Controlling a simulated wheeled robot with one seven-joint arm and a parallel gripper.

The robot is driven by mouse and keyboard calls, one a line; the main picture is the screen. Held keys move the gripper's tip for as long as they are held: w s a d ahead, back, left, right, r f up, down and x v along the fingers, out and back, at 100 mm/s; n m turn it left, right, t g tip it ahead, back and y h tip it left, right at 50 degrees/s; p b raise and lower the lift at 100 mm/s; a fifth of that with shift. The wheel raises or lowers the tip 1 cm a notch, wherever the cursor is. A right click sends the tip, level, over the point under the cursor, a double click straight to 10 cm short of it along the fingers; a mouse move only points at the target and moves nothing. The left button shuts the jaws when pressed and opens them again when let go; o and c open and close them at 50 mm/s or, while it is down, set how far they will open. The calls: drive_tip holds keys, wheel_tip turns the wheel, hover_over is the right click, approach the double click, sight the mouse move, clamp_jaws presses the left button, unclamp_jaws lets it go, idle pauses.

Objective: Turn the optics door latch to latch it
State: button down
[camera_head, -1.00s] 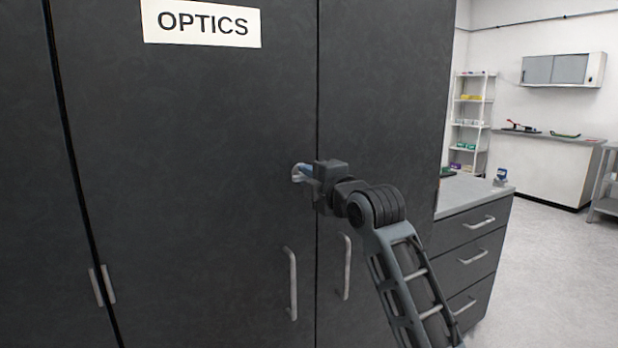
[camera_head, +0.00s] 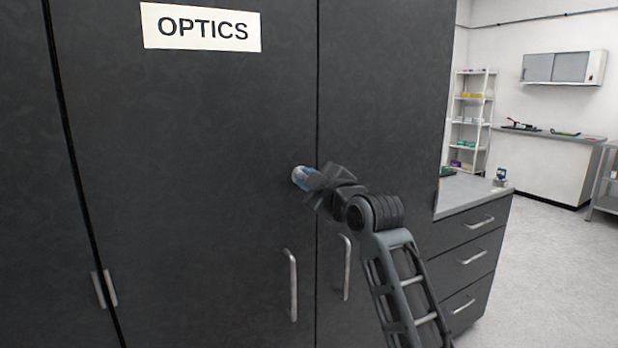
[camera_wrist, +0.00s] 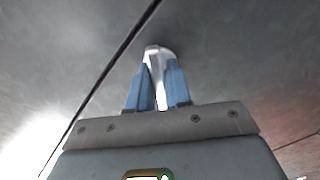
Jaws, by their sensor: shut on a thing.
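The optics door (camera_head: 190,150) is a dark grey cabinet door under a white OPTICS sign (camera_head: 201,27). Its latch (camera_head: 299,173) is a small pale metal piece near the door's right edge, mostly hidden by my gripper in the head view. My gripper (camera_head: 308,178) is at the latch, tilted in roll. In the wrist view the blue fingers (camera_wrist: 158,85) are closed on both sides of the silvery latch (camera_wrist: 157,55), which stands out from the door face. The door seam runs diagonally to the left of it there.
Long vertical handles (camera_head: 292,285) sit below the latch on both sides of the seam. A drawer unit (camera_head: 470,250) with a worktop stands at the right. Open floor (camera_head: 560,270) lies farther right.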

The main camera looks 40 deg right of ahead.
drive_tip(key=m+p, duration=0.1)
drive_tip(key=m, duration=0.3)
drive_tip(key=shift+m, duration=0.3)
drive_tip(key=shift+m+p, duration=1.1)
drive_tip(key=shift+m, duration=1.5)
drive_tip(key=shift+f, duration=0.1)
drive_tip(key=c, duration=1.1)
unclamp_jaws()
drive_tip(key=shift+c, duration=0.2)
drive_tip(key=b+v, duration=0.1)
drive_tip(key=v, duration=0.6)
drive_tip(key=shift+s, duration=0.4)
drive_tip(key=shift+a, duration=0.15)
